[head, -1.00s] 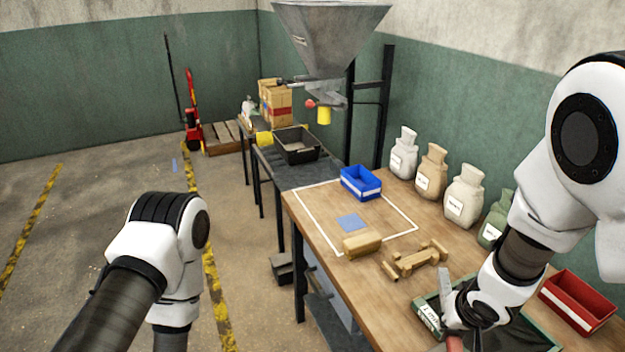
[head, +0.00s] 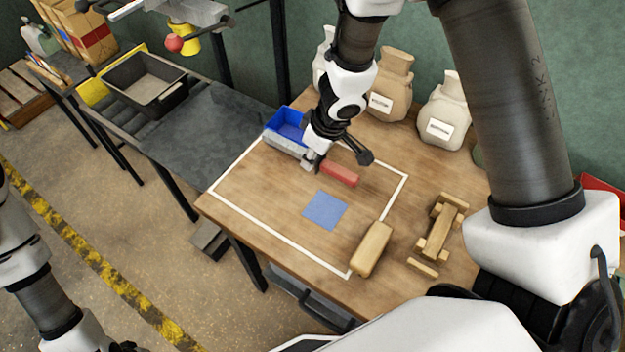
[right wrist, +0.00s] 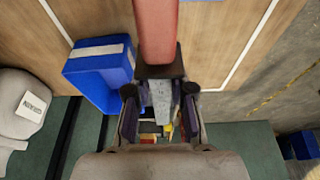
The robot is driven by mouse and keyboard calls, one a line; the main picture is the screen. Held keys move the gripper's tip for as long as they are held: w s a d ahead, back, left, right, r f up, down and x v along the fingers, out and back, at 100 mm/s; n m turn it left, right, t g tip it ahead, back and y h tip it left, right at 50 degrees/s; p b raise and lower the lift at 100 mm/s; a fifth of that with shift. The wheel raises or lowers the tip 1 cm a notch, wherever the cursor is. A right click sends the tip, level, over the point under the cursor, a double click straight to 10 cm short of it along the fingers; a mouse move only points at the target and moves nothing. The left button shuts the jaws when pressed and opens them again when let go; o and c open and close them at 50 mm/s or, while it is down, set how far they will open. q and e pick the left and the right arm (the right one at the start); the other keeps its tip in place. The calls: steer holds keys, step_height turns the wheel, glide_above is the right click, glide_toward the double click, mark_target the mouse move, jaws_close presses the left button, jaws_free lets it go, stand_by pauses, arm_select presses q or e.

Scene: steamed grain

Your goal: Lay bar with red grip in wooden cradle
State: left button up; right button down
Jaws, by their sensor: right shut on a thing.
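My right gripper (head: 316,161) is shut on the bar, above the marked area of the table beside the blue bin. The bar's red grip (head: 340,174) sticks out to the right of the fingers. In the right wrist view, the red grip (right wrist: 156,30) points away from the gripper (right wrist: 160,92). A dark collar and the grey metal part (right wrist: 161,100) lie between the fingers. The wooden cradle (head: 438,232), with short raised end pieces, stands empty at the right of the table, apart from the bar. My left gripper is out of view; only its arm shows at left.
The blue bin (head: 287,125) is close behind the bar and also shows in the right wrist view (right wrist: 100,72). A blue square (head: 325,210) and a wooden block (head: 372,249) lie between bar and cradle. Sacks (head: 392,85) line the back. A black tray (head: 145,85) stands left.

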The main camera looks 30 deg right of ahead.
mark_target(310, 183)
step_height(310, 183, down, 8)
steer(key=b, duration=0.6)
steer(key=shift+s+a, duration=0.1)
steer(key=shift+s, duration=0.05)
steer(key=shift+r, duration=0.25)
steer(key=shift+f, duration=0.15)
steer(key=c, duration=1)
jaws_free()
steer(key=shift+f, duration=0.1)
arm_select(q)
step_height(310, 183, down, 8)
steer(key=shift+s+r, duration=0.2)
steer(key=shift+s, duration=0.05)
arm_select(e)
steer(key=p+v, duration=0.8)
steer(key=v, duration=0.4)
steer(key=shift+r+p, duration=0.3)
steer(key=shift+p, duration=0.1)
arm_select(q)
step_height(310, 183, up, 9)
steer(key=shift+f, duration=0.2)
arm_select(e)
steer(key=shift+f, duration=0.1)
